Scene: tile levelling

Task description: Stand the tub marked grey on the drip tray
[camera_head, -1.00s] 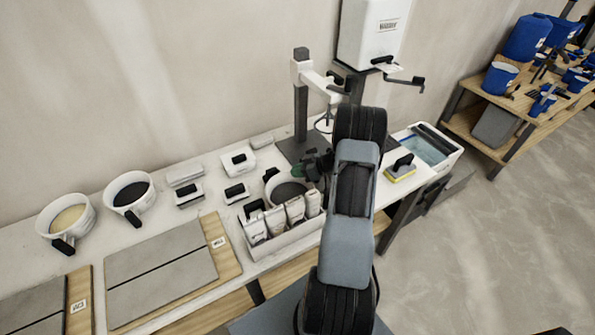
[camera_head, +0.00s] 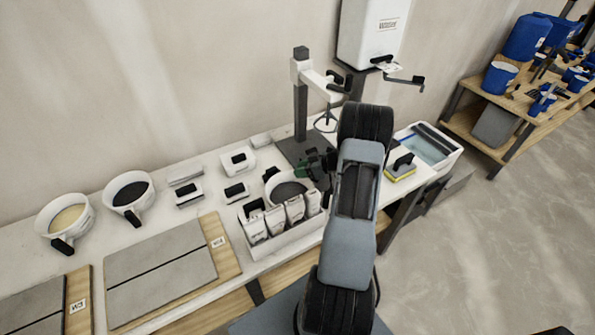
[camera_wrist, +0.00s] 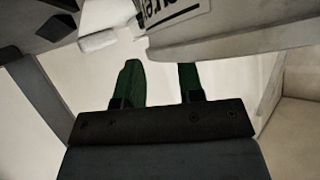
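A white tub (camera_head: 272,176) with dark grey contents stands behind a rack of packets, partly hidden by the rack and my arm. I cannot read a marking on it in the head view. My gripper (camera_head: 318,162) with green fingers is just above and to the right of this tub. In the wrist view its two fingers (camera_wrist: 160,85) are apart, with only a pale surface between them. A white thing with a partly legible dark label (camera_wrist: 178,10) is cut off at the top there. I cannot make out a drip tray for certain; my arm hides the bench below the wall dispenser.
Two white tubs, one with beige contents (camera_head: 67,221) and one with black (camera_head: 129,191), stand at left. The white packet rack (camera_head: 285,240) is in front. A stand (camera_head: 300,105) rises behind my gripper. A white wall dispenser (camera_head: 372,40) hangs above. A water basin (camera_head: 448,157) is at right.

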